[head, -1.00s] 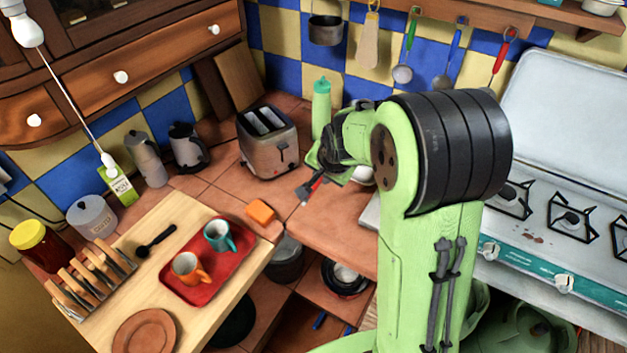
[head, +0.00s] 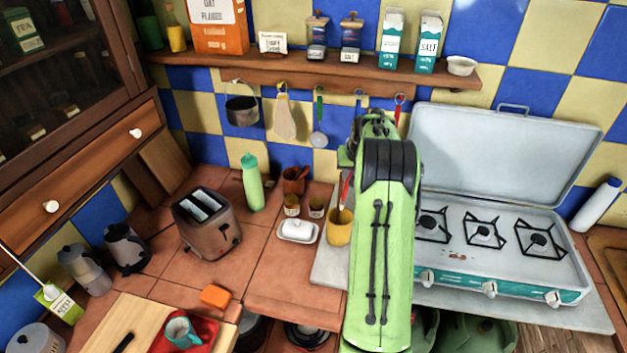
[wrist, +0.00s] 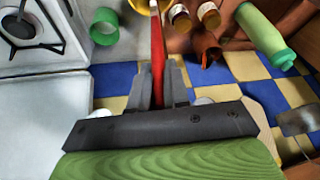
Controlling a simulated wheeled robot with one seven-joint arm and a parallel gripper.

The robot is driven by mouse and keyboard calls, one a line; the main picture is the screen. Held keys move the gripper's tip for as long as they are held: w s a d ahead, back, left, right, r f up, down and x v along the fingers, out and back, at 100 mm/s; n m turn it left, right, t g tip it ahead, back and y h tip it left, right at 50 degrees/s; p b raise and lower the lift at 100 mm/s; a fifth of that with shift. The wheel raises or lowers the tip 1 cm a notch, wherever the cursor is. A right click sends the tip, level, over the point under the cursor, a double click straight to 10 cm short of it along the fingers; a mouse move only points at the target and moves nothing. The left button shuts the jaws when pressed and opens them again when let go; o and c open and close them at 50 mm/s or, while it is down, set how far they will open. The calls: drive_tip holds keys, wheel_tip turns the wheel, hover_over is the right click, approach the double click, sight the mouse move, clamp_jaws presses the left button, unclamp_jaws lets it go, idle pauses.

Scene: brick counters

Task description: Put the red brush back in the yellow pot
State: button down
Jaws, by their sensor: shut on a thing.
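The red brush (wrist: 157,48) is between my fingers, reaching away toward the pot. A short red piece of it shows just above the pot in the head view (head: 346,186). My gripper (wrist: 160,78) is shut on the brush; in the head view my arm mostly hides it. I cannot tell whether the brush's far end is inside the rim.
A white butter dish (head: 298,231), two small jars and a brown pot (head: 294,181) stand left of the yellow pot. A green cup (wrist: 105,26) is close by in the wrist view. The stove (head: 484,245) is at the right. Utensils hang from the shelf (head: 290,80) behind.

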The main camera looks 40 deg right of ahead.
wheel_tip(320, 180, down, 12)
drive_tip(key=d+b, duration=0.1)
drive_tip(key=b, duration=0.8)
drive_tip(key=shift+s+r, duration=0.2)
drive_tip(key=shift+s, duration=0.05)
drive_tip(key=shift+d, duration=0.1)
drive_tip(key=c, duration=1)
unclamp_jaws()
drive_tip(key=shift+c, duration=0.2)
drive_tip(key=shift+r, duration=0.15)
drive_tip(key=v, duration=1.5)
drive_tip(key=shift+r, duration=0.25)
